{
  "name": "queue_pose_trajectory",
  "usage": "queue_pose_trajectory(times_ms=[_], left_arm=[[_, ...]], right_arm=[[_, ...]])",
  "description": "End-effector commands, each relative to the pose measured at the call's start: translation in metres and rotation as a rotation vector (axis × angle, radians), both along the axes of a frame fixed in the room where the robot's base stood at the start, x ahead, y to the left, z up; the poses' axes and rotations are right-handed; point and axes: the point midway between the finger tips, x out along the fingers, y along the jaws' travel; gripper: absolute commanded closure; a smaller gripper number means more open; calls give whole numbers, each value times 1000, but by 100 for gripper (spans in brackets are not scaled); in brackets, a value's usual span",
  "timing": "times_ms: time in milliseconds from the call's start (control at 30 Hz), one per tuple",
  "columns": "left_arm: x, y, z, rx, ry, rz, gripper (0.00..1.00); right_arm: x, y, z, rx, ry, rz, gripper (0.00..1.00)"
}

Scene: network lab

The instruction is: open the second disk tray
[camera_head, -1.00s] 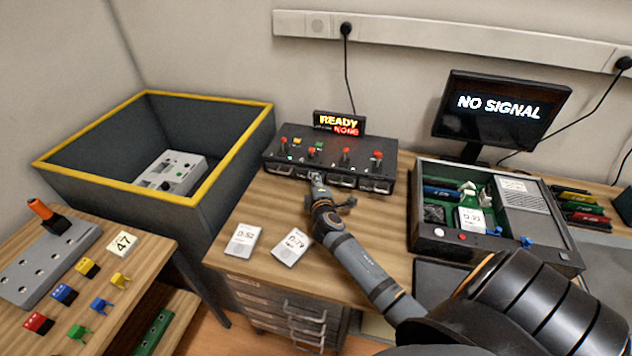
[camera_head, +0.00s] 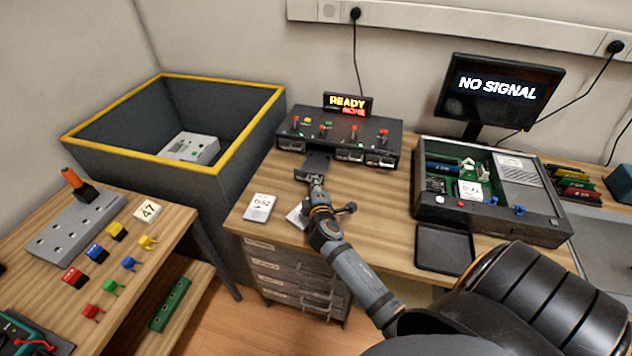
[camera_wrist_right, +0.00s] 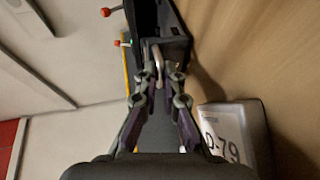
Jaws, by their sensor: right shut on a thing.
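The black disk unit (camera_head: 340,126) sits at the back of the table, with a row of trays along its front and small red, yellow and green levers on top. Its second tray from the left (camera_head: 318,163) is pulled out toward me. My right gripper (camera_head: 317,181) is shut on that tray's handle. In the right wrist view the fingers (camera_wrist_right: 159,83) close around the metal handle (camera_wrist_right: 157,56). The other tray fronts, such as the third (camera_head: 350,155), are flush with the unit. The inside of the pulled tray is hard to make out. My left gripper is not in view.
A disk labelled D-52 (camera_head: 260,207) lies left of my right gripper. Another disk, D-79 (camera_wrist_right: 225,132), lies beside it, partly hidden by my arm. A sign reading READY (camera_head: 347,102) stands behind the unit. An open computer case (camera_head: 487,226) is to the right.

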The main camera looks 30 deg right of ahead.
Motion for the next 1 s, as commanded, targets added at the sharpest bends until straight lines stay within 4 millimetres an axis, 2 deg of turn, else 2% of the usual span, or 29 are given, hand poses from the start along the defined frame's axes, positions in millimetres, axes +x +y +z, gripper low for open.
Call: queue_pose_trajectory(times_ms=[133, 267, 300, 467, 767, 867, 1000], left_arm=[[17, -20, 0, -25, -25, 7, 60], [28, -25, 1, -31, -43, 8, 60], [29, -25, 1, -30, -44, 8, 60], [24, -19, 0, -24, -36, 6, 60], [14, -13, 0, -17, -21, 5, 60], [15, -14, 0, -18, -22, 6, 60], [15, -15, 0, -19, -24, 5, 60]], right_arm=[[-1, 1, -1, 2, 2, 1, 100], [-1, 1, -1, 2, 2, 1, 100], [-1, 1, -1, 2, 2, 1, 91], [-1, 1, -1, 2, 2, 1, 70], [-2, 1, -1, 2, 2, 1, 70], [-12, 6, 1, 4, 2, 2, 70], [-40, 20, 6, 6, 3, 1, 70]])
